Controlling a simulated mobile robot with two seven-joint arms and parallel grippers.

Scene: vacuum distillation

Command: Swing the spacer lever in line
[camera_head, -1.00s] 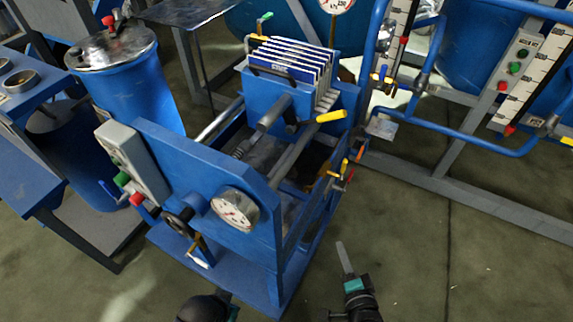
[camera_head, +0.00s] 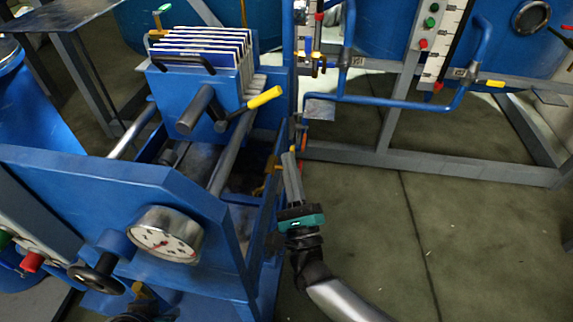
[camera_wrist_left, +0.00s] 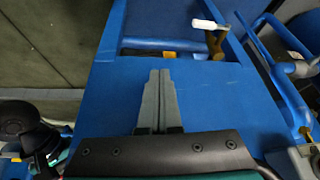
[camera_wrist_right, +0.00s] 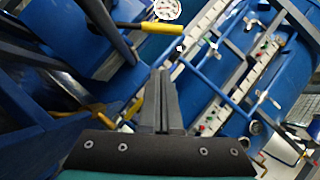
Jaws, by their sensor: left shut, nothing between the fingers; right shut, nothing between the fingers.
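A lever with a yellow handle (camera_head: 262,97) sticks out to the right and upward from the front of the plate stack (camera_head: 203,48) on the blue press. It is likely the spacer lever, and its handle also shows in the right wrist view (camera_wrist_right: 160,27). My right gripper (camera_head: 288,158) is shut and empty, pointing up beside the press's right side, below the yellow handle in the picture and apart from it. Its shut fingers show in the right wrist view (camera_wrist_right: 163,75). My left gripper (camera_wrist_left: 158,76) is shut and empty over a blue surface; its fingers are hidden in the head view.
The press's blue front panel (camera_head: 110,200) carries a gauge (camera_head: 165,235) and a black handwheel (camera_head: 98,275). A white-handled valve (camera_wrist_left: 208,25) shows in the left wrist view. A blue pipe frame (camera_head: 400,103) stands at the right. The floor (camera_head: 480,240) right of the press is clear.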

